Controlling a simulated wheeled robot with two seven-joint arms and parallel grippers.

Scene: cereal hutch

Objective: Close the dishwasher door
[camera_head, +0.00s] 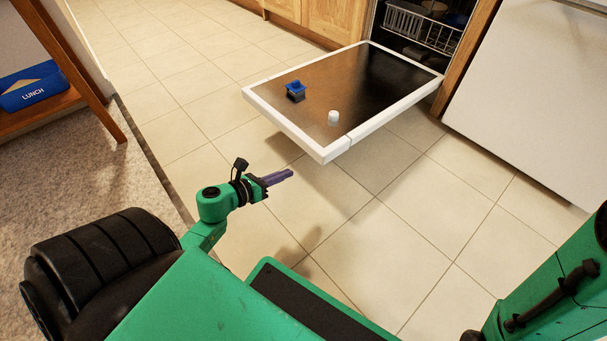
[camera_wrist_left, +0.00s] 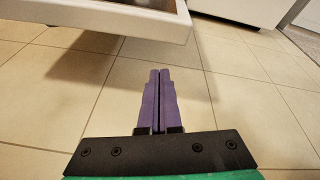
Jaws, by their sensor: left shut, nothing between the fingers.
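The dishwasher door (camera_head: 375,77) is folded down flat, with a dark inner face and a white rim. Its outer edge also shows at the top left of the left wrist view (camera_wrist_left: 120,20). The door joins the open dishwasher cavity (camera_head: 425,25), where a rack shows. My left gripper (camera_head: 285,176) is shut and empty, with purple fingers. It is apart from the door, in front of and below its near edge. Its closed fingers also show in the left wrist view (camera_wrist_left: 158,85). My right gripper is not in view; only part of that arm shows at the lower right.
A blue and dark grey item (camera_head: 296,90) and a small white cylinder (camera_head: 333,117) are on the door's inner face. A white appliance panel (camera_head: 530,90) stands at right. The tiled floor around the door is clear.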

